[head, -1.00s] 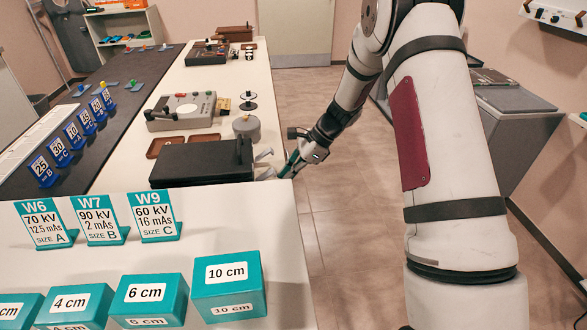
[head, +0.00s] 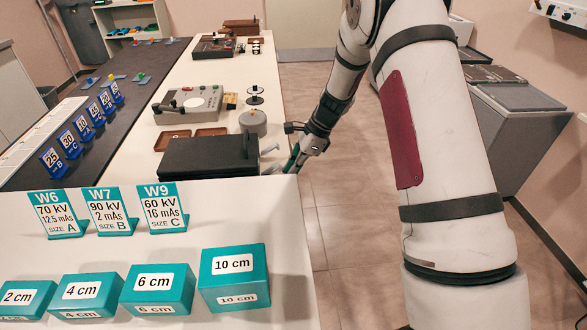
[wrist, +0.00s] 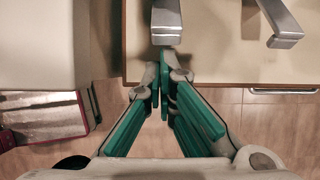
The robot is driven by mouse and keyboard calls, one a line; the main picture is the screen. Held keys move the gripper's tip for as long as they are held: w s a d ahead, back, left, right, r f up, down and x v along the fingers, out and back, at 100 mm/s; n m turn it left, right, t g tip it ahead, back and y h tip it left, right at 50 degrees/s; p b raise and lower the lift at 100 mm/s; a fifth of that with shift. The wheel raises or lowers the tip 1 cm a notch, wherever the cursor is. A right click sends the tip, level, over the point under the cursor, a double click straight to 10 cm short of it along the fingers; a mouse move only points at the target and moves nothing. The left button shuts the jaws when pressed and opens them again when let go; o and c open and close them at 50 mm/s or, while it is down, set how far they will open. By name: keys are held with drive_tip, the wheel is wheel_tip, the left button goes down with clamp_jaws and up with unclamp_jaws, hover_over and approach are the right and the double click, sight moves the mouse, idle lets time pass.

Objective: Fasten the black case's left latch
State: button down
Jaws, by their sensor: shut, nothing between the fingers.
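The black case (head: 205,158) lies closed-looking on the long white table, its latch side facing right. In the head view my gripper (head: 293,162) is beside the case's right side, at the table's edge.
A round grey tin (head: 253,122) and brown trays (head: 190,139) stand behind the case. A nearer white table holds teal blocks (head: 234,277) and W6, W7 and W9 cards (head: 165,208). The floor (head: 345,230) right of the tables is clear.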

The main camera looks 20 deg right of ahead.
sight(278, 166)
drive_tip(key=shift+a+r+h, duration=0.1)
drive_tip(key=shift+r+h, duration=0.25)
drive_tip(key=shift+h, duration=0.15)
drive_tip(key=shift+w+r, duration=0.1)
drive_tip(key=shift+r, duration=0.15)
drive_tip(key=shift+a+r+p, duration=0.1)
drive_tip(key=shift+p, duration=0.2)
drive_tip(key=shift+a+r+g+h+p, duration=0.3)
drive_tip(key=shift+a+r+h+p, duration=0.4)
drive_tip(key=shift+r+h, duration=0.35)
drive_tip(key=shift+w+a+r+h, duration=0.15)
drive_tip(key=shift+a+r+h, duration=0.3)
drive_tip(key=shift+h, duration=0.5)
drive_tip(key=a+h, duration=0.1)
drive_tip(key=r+h, duration=0.1)
drive_tip(key=h, duration=0.1)
drive_tip(key=shift+w+a+r+g, duration=0.1)
drive_tip(key=shift+w+a+g, duration=0.15)
drive_tip(key=shift+a+g, duration=0.15)
drive_tip(key=shift+d, duration=0.25)
drive_tip(key=shift+a, duration=0.1)
drive_tip(key=shift+r, duration=0.1)
